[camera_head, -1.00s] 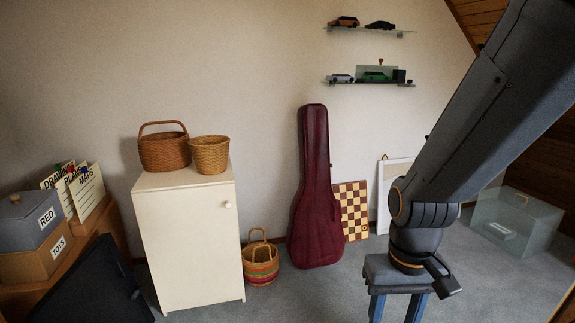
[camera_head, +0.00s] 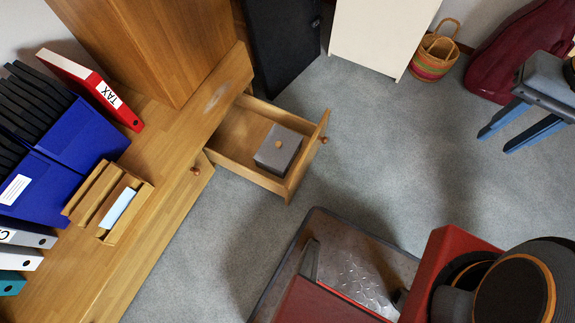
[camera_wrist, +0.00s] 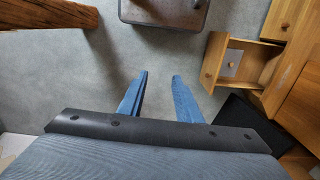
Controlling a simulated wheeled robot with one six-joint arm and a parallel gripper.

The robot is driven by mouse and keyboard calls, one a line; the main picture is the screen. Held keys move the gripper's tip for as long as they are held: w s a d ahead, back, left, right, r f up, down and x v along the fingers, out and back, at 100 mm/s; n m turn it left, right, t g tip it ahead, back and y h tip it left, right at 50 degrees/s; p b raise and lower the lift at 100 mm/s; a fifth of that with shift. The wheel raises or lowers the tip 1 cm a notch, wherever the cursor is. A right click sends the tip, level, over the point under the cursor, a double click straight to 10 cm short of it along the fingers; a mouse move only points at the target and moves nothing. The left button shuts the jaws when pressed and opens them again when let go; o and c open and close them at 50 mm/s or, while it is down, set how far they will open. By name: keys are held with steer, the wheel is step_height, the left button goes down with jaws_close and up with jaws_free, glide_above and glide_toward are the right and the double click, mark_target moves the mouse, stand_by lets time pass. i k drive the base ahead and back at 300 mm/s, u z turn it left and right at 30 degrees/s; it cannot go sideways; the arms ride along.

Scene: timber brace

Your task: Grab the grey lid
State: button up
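A grey, square, box-shaped piece with a small round wooden knob on top, which looks like the grey lid (camera_head: 288,139), lies in the open wooden drawer (camera_head: 233,135). I cannot tell whether anything is under it. In the wrist view the grey piece (camera_wrist: 232,60) shows small inside the drawer (camera_wrist: 213,57) at the upper right. My gripper (camera_head: 497,143) is at the right of the head view, well away from the drawer. Its two blue fingers are apart with only carpet between them, as the wrist view also shows (camera_wrist: 160,77).
The drawer juts from a low wooden bench (camera_head: 178,190) carrying a tall cabinet (camera_head: 160,45), a red binder (camera_head: 95,88) and blue file holders (camera_head: 85,140). A black panel (camera_head: 283,45) stands behind the drawer. Grey carpet (camera_head: 385,135) between drawer and gripper is clear.

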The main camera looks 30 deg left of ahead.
mark_target(278, 149)
steer(key=u, duration=1.35)
